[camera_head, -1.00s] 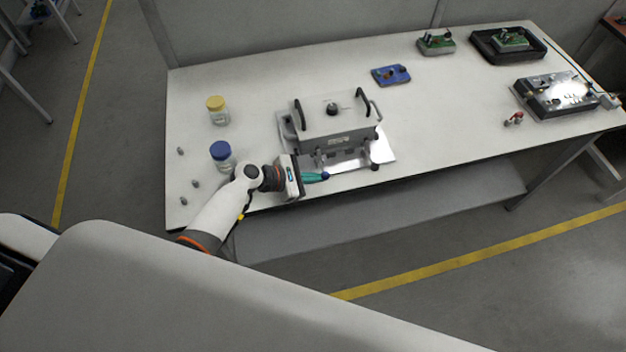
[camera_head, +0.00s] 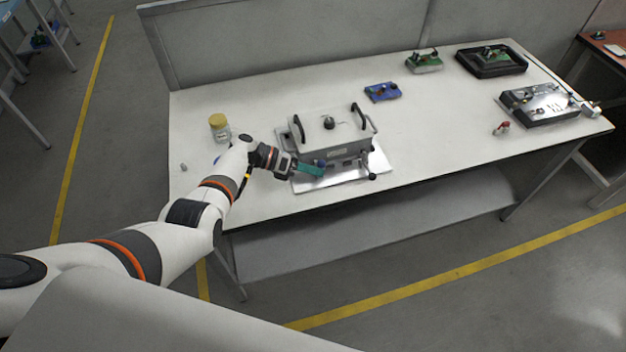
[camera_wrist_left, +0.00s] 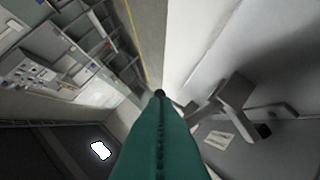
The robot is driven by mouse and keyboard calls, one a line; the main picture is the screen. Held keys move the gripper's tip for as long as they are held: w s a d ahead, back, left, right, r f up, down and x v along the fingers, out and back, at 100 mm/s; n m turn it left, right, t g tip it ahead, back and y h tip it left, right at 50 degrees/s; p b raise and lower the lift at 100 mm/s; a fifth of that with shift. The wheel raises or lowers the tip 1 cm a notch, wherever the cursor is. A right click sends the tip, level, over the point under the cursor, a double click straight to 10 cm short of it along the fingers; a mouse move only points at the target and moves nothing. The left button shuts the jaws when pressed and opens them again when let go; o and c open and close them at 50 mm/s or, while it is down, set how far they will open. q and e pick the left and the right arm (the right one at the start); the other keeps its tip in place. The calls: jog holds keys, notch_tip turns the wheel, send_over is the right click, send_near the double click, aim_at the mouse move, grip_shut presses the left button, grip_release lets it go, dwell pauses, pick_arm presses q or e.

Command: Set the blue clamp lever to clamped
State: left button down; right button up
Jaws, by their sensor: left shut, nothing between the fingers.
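The grey fixture box (camera_head: 331,136) with black handles sits on a shiny metal plate (camera_head: 345,180) near the table's front edge. My left gripper (camera_head: 318,171), with teal fingers shut and empty, is at the box's front left side. A small blue patch (camera_head: 319,162) shows just beyond the fingertips; it may be the blue clamp lever, and its setting cannot be told. A dark-tipped clamp arm (camera_head: 371,174) stands at the front right of the plate. In the left wrist view the closed fingers (camera_wrist_left: 160,105) point at the fixture, with a grey bracket (camera_wrist_left: 235,95) to their right.
A yellow-lidded jar (camera_head: 219,127) stands left of the box. A blue-lidded jar is mostly hidden behind my arm. A blue board (camera_head: 382,92), green boards, a black tray (camera_head: 491,62) and a black-framed device (camera_head: 541,104) lie farther right. The table between is clear.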

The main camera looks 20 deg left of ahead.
pick_arm(q)
jog(key=shift+w+a+r+n+g+h+b, duration=0.15)
jog(key=shift+w+a+n+g+h+b, duration=0.2)
jog(key=shift+n+h+b, duration=0.2)
jog(key=shift+w+b, duration=0.2)
jog(key=shift+b, duration=0.1)
jog(key=shift+w+a+r, duration=0.1)
jog(key=shift+r, duration=0.05)
dwell(0.3)
